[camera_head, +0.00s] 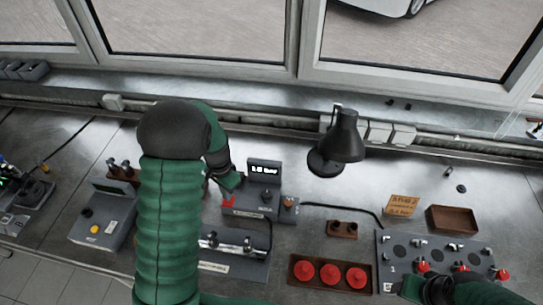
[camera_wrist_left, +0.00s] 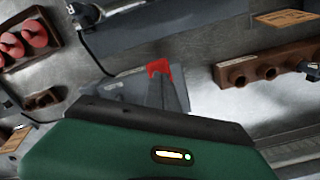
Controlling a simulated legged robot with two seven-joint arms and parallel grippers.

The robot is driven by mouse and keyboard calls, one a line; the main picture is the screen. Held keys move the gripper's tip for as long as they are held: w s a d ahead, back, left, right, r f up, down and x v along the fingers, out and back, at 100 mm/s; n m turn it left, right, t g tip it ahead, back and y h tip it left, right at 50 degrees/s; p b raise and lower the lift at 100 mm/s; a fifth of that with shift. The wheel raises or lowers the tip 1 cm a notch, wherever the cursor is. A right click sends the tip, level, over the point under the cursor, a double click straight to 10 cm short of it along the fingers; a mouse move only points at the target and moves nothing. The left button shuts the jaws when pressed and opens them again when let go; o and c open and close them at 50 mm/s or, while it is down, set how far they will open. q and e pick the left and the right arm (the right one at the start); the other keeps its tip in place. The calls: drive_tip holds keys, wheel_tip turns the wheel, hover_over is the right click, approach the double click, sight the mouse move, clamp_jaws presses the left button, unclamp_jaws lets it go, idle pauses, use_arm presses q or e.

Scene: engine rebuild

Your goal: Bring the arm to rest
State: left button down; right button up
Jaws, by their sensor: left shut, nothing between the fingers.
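My left arm (camera_head: 170,220) comes up from the bottom, bends at a dark joint, and ends over the middle of the metal bench. My left gripper (camera_head: 229,187) is shut and empty, beside a grey device with a lit display (camera_head: 264,170). A red patch (camera_head: 228,201) shows just below the fingertips; in the left wrist view the red patch (camera_wrist_left: 160,68) is at the far end of the fingers. Whether they touch it I cannot tell. My right gripper (camera_head: 432,290) is partly in view at the bottom right, and its fingers are not clear.
A brown tray with red caps (camera_head: 302,271) and a grey panel with knobs (camera_head: 397,267) are at the right front. A grey box with buttons (camera_head: 101,218) is on the left. Windows line the back.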

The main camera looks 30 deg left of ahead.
use_arm(q)
drive_tip(key=shift+d+f, duration=0.1)
drive_tip(key=shift+d, duration=0.15)
drive_tip(key=s+d+f+t+b, duration=0.1)
drive_tip(key=s+d+b, duration=0.1)
drive_tip(key=d, duration=0.3)
drive_tip(key=s+d+n+b, duration=0.1)
drive_tip(key=s+d+b, duration=0.2)
drive_tip(key=d+b, duration=0.2)
drive_tip(key=s+d+f+n+t+b, duration=0.1)
drive_tip(key=s+d+b, duration=0.2)
drive_tip(key=d, duration=0.3)
drive_tip(key=shift+s+d+f+t+b, duration=0.15)
drive_tip(key=shift+d+f+t+b, duration=0.15)
drive_tip(key=shift+b, duration=0.25)
drive_tip(key=shift+a, duration=0.2)
drive_tip(key=shift+s, duration=0.1)
drive_tip(key=shift+d, duration=0.15)
drive_tip(key=shift+d, duration=0.15)
